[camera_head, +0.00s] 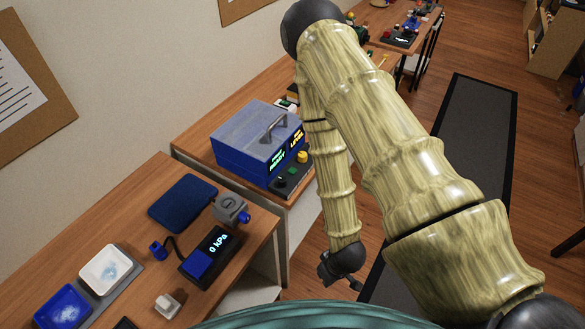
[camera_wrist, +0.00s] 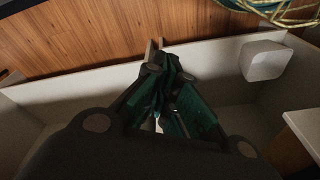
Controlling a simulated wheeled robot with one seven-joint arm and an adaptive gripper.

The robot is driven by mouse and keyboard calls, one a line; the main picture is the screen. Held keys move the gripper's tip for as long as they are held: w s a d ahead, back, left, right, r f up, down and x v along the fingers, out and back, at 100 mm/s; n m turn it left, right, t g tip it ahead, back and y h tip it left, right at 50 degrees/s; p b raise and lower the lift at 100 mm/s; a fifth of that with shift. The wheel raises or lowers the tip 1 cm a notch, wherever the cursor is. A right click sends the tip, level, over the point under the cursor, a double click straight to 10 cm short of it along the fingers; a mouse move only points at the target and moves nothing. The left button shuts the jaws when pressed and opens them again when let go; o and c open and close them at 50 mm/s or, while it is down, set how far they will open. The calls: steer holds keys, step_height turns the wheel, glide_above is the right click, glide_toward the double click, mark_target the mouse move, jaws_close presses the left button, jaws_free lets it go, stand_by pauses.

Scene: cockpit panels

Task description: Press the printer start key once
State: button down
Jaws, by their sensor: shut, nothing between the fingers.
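The printer is most likely the blue box (camera_head: 255,145) with a grey lid and handle, on the further desk in the head view. Its front has green and amber lit displays. A dark key panel (camera_head: 292,181) at its front bears a yellow knob (camera_head: 302,156), a black knob and a small green key (camera_head: 293,171). I cannot read which is the start key. My gripper (camera_wrist: 167,68) is shut and empty in the wrist view.
The nearer desk holds a 0 kPa gauge (camera_head: 210,255), a grey block (camera_head: 231,209), a blue pad (camera_head: 183,202) and trays. The wrist view shows white panels, a pale box (camera_wrist: 265,61) and wood floor. My arm crosses in front of the further desk's right side.

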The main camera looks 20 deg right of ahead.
mark_target(293, 171)
steer(key=w+r+n+t+y+p, duration=0.1)
steer(key=w+r+n, duration=0.3)
steer(key=w+r, duration=0.2)
steer(key=w+r+n+t+y+p, duration=0.1)
steer(key=w+r+n, duration=0.3)
steer(key=w, duration=0.7)
steer(key=w+r+n+t+y+p, duration=0.1)
steer(key=w+r+n+t+y, duration=0.1)
steer(key=w+r, duration=0.6)
steer(key=shift+w+d+r+n+p, duration=0.1)
steer(key=shift+w+r+n+p, duration=0.2)
steer(key=shift+w+n, duration=0.45)
steer(key=w+r+n, duration=0.1)
steer(key=r, duration=0.1)
steer(key=w+r+n+y, duration=0.1)
steer(key=w+r+n, duration=0.1)
steer(key=r, duration=0.1)
steer(key=w+r+n+y, duration=0.1)
steer(key=w+r+n, duration=0.1)
steer(key=r, duration=0.1)
steer(key=shift+d+r+n, duration=0.1)
steer(key=shift+d+n, duration=0.1)
steer(key=shift+n, duration=0.05)
steer(key=shift+f, duration=0.2)
